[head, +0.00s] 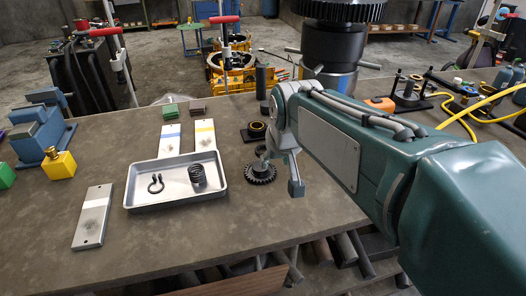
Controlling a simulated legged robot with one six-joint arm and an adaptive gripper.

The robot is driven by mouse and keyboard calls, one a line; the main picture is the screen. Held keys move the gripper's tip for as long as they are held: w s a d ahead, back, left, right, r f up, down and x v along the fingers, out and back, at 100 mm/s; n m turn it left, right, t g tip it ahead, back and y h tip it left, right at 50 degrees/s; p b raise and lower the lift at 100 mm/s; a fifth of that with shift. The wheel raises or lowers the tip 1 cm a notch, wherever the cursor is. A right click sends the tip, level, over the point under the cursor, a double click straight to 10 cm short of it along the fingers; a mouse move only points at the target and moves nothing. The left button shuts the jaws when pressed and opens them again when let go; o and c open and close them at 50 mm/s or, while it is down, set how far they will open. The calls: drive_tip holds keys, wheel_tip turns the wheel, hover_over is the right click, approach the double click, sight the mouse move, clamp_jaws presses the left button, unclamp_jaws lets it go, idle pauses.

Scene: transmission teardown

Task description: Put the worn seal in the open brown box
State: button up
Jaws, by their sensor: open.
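My gripper (280,175) hangs over the table at its right-centre, with its fingers apart. One finger is beside or over a dark toothed gear (261,176); I cannot tell whether they touch. A dark ring (268,150) shows just behind that finger, partly hidden. A bronze-coloured ring (257,127) sits on a dark square base behind it. I cannot tell which ring, if either, is the worn seal. A brown wooden panel (242,284) shows below the table's front edge; I cannot tell whether it belongs to the open brown box.
A metal tray (160,204) holds a dark snap ring (156,183) and a coil spring (197,176). A metal plate (93,216) lies left of it. A blue vise-like fixture (42,135) stands far left. Yellow hose (455,118) crosses the right. The table's front left is clear.

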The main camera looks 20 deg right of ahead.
drive_tip(key=w+f, duration=0.2)
drive_tip(key=w, duration=0.8)
approach(257, 151)
drive_tip(key=f, duration=0.2)
drive_tip(key=w+f, duration=0.1)
drive_tip(key=shift+a+f+g, duration=0.3)
drive_tip(key=shift+a+f, duration=0.1)
drive_tip(key=shift+w+d+f, duration=0.15)
drive_tip(key=shift+w+f, duration=0.35)
drive_tip(key=shift+f, duration=0.25)
drive_tip(key=shift+w+d+f, duration=0.1)
drive_tip(key=shift+w+f, duration=0.4)
drive_tip(key=shift+f, duration=0.25)
drive_tip(key=shift+w+d+f, duration=0.15)
drive_tip(key=shift+w+f, duration=0.35)
drive_tip(key=shift+f, duration=0.25)
clamp_jaws()
